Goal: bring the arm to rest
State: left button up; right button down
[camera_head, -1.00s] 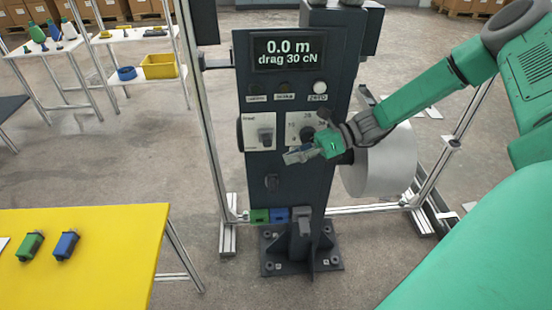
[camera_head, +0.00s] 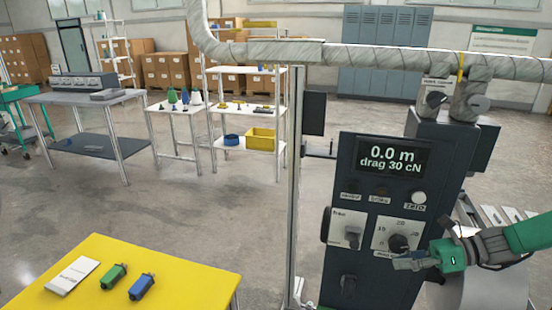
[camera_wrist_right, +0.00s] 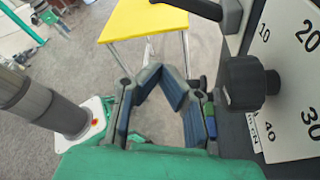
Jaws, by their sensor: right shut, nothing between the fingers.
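My right arm, green with a dark grey wrist, comes in from the right in the head view. Its gripper (camera_head: 405,263) is shut and empty, in front of the dark control panel (camera_head: 345,210), just below the black dial knob (camera_head: 398,243). In the right wrist view the gripper's fingers (camera_wrist_right: 163,80) are bent in toward each other with nothing held. There the black knob (camera_wrist_right: 250,82) on its numbered white plate (camera_wrist_right: 298,75) stands to their right, apart from them. My left gripper is in neither view.
The panel display (camera_head: 388,160) reads 0.0 m, drag 30 cN. A metal upright (camera_head: 294,190) stands left of the panel. Open floor lies behind.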

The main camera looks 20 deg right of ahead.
jog(key=s+a+f+n+g+h, duration=0.75)
jog(key=s+a+f+n, duration=0.25)
jog(key=s+f+n, duration=0.4)
jog(key=s+a+f+n+t+h, duration=0.2)
jog(key=s+n+h, duration=0.3)
jog(key=s+n, duration=0.4)
jog(key=n, duration=0.5)
jog(key=shift+a+f+h, duration=0.15)
jog(key=shift+a+h, duration=0.15)
jog(key=shift+h, duration=0.05)
jog(key=shift+t, duration=0.25)
